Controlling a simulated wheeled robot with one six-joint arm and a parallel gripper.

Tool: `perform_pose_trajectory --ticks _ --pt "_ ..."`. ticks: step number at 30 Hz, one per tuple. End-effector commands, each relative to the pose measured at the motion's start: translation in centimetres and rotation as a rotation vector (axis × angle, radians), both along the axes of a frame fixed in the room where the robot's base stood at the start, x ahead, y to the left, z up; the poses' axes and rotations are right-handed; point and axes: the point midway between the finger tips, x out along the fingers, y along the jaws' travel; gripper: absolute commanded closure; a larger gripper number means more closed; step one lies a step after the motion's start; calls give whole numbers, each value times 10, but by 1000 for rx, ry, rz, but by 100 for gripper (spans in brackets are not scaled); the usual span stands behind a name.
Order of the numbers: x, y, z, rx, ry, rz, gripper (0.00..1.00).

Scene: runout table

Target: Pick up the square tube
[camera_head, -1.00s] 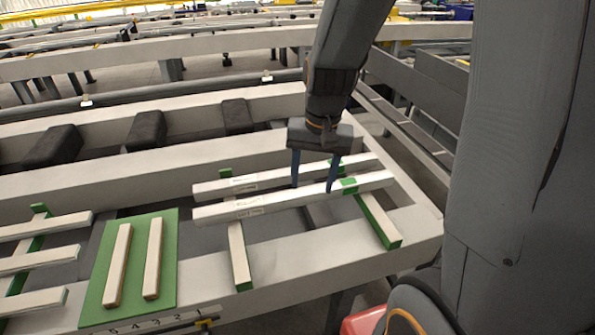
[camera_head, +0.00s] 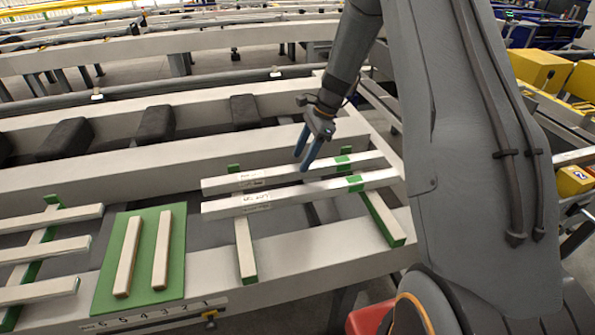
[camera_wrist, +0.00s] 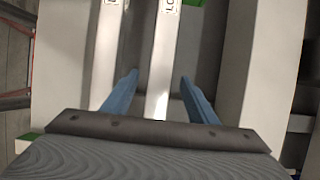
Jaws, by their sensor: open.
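Two long white square tubes lie side by side across two green-and-white crossbars, each with a printed label near its left end. The far tube (camera_head: 290,172) is behind the near tube (camera_head: 300,193). My gripper (camera_head: 302,162) is open and empty above the far tube in the head view. In the wrist view, the far tube (camera_wrist: 165,45) runs up the picture between the spread fingers of my gripper (camera_wrist: 158,90), and the near tube (camera_wrist: 108,45) lies left of them. I cannot tell how far above the tube the fingertips are.
A green board (camera_head: 173,282) with two short wooden-looking bars lies at the front left. Several other bars rest on a crossbar (camera_head: 50,205) at far left. A wide pale beam (camera_head: 100,190) runs behind the tubes, with dark blocks (camera_head: 65,139) beyond it.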

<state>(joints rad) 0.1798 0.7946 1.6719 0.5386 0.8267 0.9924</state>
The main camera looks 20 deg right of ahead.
Motion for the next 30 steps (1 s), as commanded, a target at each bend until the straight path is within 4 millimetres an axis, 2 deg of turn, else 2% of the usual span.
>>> perform_pose_trajectory --ticks 12,21,30 --pt "0 15 -42 -1 0 0 47" --pt "0 16 -45 -2 -1 1 49" --pt "0 16 -45 -2 -1 1 99"
